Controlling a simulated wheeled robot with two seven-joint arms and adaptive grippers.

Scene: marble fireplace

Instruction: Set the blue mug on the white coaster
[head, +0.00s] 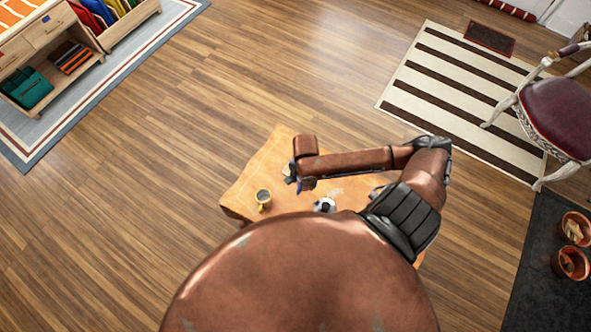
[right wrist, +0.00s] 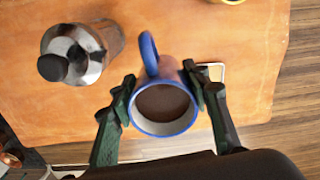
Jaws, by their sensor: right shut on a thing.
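The blue mug (right wrist: 150,54) is between the fingers of my right gripper (right wrist: 162,90) in the right wrist view. My right gripper is shut on it. The mug is blue outside with a pale inside and dark liquid, and its handle points to the top of the picture. In the head view my right gripper (head: 298,184) is over the table's far part, and only a bit of blue shows there. A white-edged flat thing (right wrist: 217,72) shows partly behind the right finger; I cannot tell if it is the white coaster. My left gripper is not in view.
A metal moka pot (right wrist: 90,48) with a black knob stands left of the mug on the orange-brown table (right wrist: 35,95). A yellow mug (head: 263,197) stands near the table's left side. The table's edge lies close to the right in the wrist view.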

